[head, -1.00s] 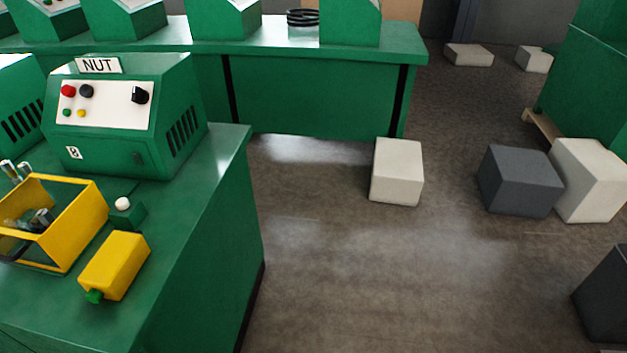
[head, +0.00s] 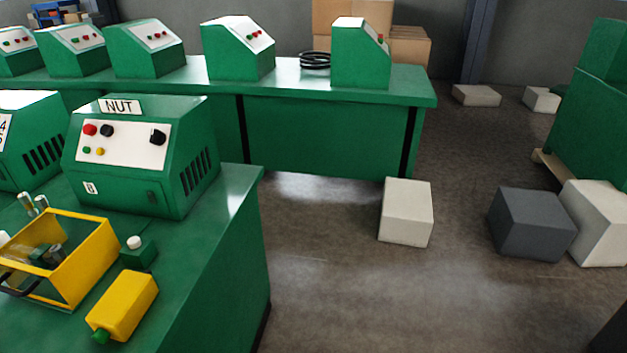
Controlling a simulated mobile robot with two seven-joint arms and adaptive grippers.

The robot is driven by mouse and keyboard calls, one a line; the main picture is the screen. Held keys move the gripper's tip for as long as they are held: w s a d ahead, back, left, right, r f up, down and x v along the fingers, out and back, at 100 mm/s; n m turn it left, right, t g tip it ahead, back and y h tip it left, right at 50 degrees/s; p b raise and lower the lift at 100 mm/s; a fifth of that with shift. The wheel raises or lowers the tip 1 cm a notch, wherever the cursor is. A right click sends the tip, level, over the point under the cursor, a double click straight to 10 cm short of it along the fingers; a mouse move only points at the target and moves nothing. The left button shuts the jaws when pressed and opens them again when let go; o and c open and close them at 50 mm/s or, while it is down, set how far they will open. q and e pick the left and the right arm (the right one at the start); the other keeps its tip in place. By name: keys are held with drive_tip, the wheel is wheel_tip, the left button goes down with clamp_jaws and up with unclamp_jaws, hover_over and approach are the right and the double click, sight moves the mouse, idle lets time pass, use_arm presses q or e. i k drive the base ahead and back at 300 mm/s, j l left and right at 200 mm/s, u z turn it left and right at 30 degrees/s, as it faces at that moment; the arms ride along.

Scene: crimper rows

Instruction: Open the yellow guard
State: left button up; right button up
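The yellow guard (head: 88,262) is a box-like frame on the green bench at the lower left. Metal parts show inside it, and a dark handle (head: 18,287) is at its front left. Whether the guard is open or shut is hard to tell from here. Behind it stands the green machine labelled NUT (head: 140,155), with red, black and yellow controls. A yellow box with a green button (head: 124,305) lies just right of the guard. Neither of my grippers is in the head view.
A small green block with a white knob (head: 138,252) sits beside the guard. The bench (head: 215,265) ends to the right. Pale blocks (head: 406,212) and a grey block (head: 532,222) stand on the floor. Open floor lies right of the bench. A second bench (head: 320,135) crosses behind.

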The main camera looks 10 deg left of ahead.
sight(77, 273)
drive_tip(key=j+u, duration=0.1)
drive_tip(key=u, duration=1.75)
drive_tip(key=k+j, duration=0.05)
drive_tip(key=j, duration=0.05)
